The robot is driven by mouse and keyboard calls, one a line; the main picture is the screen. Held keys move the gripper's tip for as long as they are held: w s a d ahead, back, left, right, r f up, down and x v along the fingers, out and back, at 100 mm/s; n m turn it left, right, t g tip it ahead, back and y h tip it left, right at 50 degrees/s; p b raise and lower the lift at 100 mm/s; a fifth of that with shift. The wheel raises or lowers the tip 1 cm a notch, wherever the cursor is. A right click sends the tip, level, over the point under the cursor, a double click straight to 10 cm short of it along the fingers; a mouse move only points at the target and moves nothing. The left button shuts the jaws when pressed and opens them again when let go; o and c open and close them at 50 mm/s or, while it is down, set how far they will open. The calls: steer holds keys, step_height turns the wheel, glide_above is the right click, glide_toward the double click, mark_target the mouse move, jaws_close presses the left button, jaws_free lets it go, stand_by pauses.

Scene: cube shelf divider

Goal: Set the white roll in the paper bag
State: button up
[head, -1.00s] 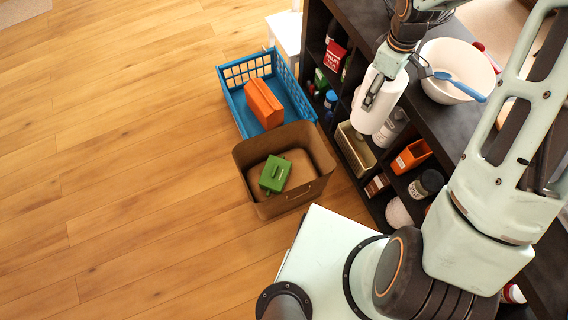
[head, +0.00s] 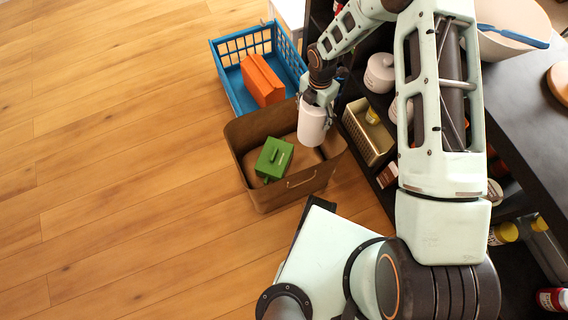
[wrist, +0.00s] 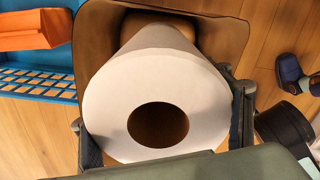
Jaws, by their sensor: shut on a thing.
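The white roll (head: 312,124) is upright in my gripper (head: 318,98), over the right part of the brown paper bag (head: 262,199). In the wrist view the white roll (wrist: 205,100) fills the middle, its open core facing the camera, with a gripper finger on each side. My gripper is shut on it. The bag's open mouth shows behind the roll in the wrist view (wrist: 228,30). A green box-like thing (head: 273,158) with a handle lies in the bag's left part. The roll's lower end appears at or within the bag's rim; its exact height is hard to tell.
A blue crate (head: 226,85) holding an orange object (head: 263,80) stands behind the bag. The dark shelf (head: 528,115) is close on the right, with a tan basket (head: 368,136) in a compartment. Wooden floor (head: 110,150) to the left is clear.

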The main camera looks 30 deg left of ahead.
step_height(320, 180, down, 14)
steer(key=b, duration=0.3)
steer(key=shift+r+b, duration=0.15)
steer(key=shift+b, duration=0.15)
steer(key=o, duration=1.7)
step_height(320, 180, up, 12)
steer(key=p, duration=0.3)
